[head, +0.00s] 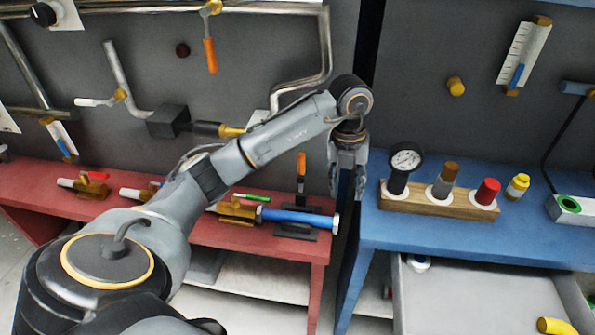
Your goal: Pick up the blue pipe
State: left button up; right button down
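The blue pipe (298,217) lies roughly level near the right end of the red table, with a pale flange at its right end and a brass fitting (238,211) at its left end. A dark stand shows under and behind it. My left gripper (348,196) points down just past the right end of the pipe, above and behind the flange in the picture. It looks open, with a gap between its fingers and nothing held. My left arm crosses in front of the table and hides part of it. My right gripper is not in view.
The red table (200,224) holds other brass valves and an upright orange-handled tool (301,172). The blue table (400,228) stands to the right, with a wooden block (440,204) carrying a gauge and fittings. Pipes and valves cover the grey wall panel (260,60) behind.

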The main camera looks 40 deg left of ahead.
pick_arm(q)
jog(key=a, duration=0.2)
jog(key=y, duration=0.1)
send_over(336, 224)
notch_tip(336, 224, down, 8)
jog(key=shift+n, duration=0.3)
notch_tip(336, 224, down, 4)
jog(key=shift+s+d+p, duration=0.1)
jog(key=shift+s+p, duration=0.05)
jog(key=shift+p, duration=0.9)
jog(key=shift+f, duration=0.6)
grip_shut()
jog(key=shift+r, duration=0.1)
